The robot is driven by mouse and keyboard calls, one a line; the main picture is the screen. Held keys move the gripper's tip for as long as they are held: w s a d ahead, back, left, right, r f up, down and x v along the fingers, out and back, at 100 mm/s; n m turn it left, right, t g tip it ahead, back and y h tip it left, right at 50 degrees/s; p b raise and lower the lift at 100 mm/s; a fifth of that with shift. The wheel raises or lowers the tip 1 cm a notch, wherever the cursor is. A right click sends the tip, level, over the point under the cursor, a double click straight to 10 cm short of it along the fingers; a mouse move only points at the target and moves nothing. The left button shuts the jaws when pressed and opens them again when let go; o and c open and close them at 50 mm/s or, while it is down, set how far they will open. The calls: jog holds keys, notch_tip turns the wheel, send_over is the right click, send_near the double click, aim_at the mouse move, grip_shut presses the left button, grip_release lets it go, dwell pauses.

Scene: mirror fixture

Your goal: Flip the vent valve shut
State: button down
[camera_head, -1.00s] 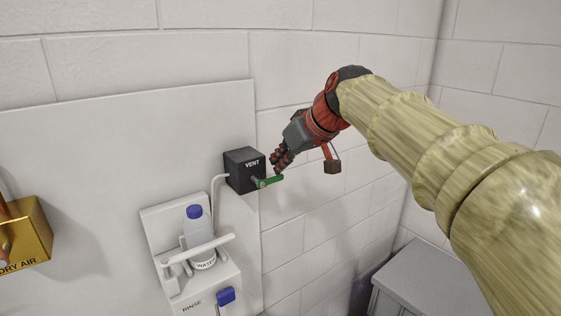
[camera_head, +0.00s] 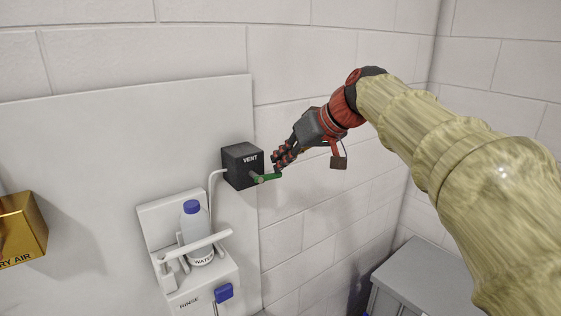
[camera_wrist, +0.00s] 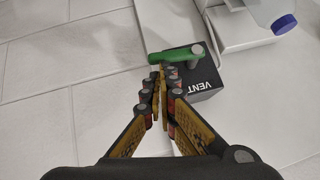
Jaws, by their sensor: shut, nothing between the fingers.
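The vent valve is a black box (camera_head: 240,167) marked VENT on the wall panel, with a green lever (camera_head: 268,178) on its front. In the head view the lever points right, roughly level. My gripper (camera_head: 277,166) is at the lever's free end, just above it, and looks to be touching or very near it. In the wrist view the green lever (camera_wrist: 172,57) lies across just ahead of my fingertips (camera_wrist: 160,74), which are shut together with nothing between them. The black box (camera_wrist: 200,83) is to the right of the fingers there. Exact contact cannot be told.
A water bottle with a blue cap (camera_head: 192,228) stands in a white holder marked RINSE (camera_head: 205,285), below left of the valve. A gold box (camera_head: 20,232) is at the far left. A grey cabinet (camera_head: 430,275) stands at lower right. The wall right of the valve is clear.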

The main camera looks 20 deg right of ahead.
aim_at(281, 176)
jog(key=f+m+y+b, duration=0.1)
jog(key=f+y+b, duration=0.1)
jog(key=d+f+m+y+b, duration=0.1)
jog(key=f+y+b, duration=0.1)
jog(key=shift+w+d+m+g, duration=0.1)
jog(key=shift+w+m+g, duration=0.1)
jog(key=shift+m+g, duration=0.2)
jog(key=f+m+y+b, duration=0.1)
jog(key=y+b, duration=0.1)
jog(key=a+f+m+y+b, duration=0.1)
jog(key=y, duration=0.1)
jog(key=f+m+y+b, duration=0.1)
jog(key=m+y+b, duration=0.1)
jog(key=shift+s+a+f+b, duration=0.25)
jog(key=shift+a+f+b, duration=0.05)
jog(key=shift+f, duration=0.1)
